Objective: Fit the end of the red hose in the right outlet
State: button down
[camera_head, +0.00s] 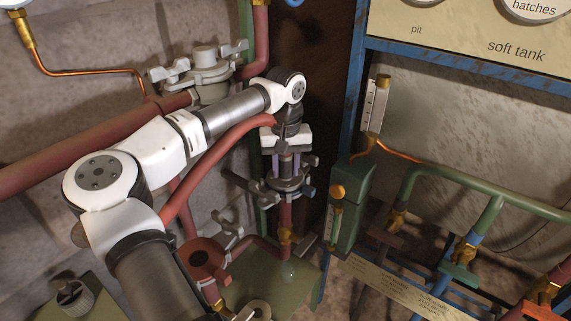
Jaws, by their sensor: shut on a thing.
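The red hose (217,150) rises from behind my arm, arches up to the right and runs in behind my wrist. My gripper (286,172) points down at the upper middle, its fingers closed just above a grey clamp fitting (289,186) on an upright red pipe. It appears shut on the hose end; the grip and the hose's tip are largely hidden by the gripper. I cannot tell whether the tip touches the fitting. Which opening is the right outlet is not clear from this view.
A second grey clamp (205,70) sits on red pipework behind my arm. A dark red round fitting (202,260) stands below. At right are a green box (350,212), a green pipe manifold (455,178) with brass valves, and a blue frame (356,90).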

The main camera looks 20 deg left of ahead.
jog(key=c, duration=0.9)
grip_release()
notch_tip(320, 180, up, 13)
jog(key=shift+r+b, duration=0.2)
jog(key=shift+b, duration=0.65)
notch_tip(320, 180, up, 7)
jog(key=p, duration=0.8)
jog(key=shift+r, duration=0.2)
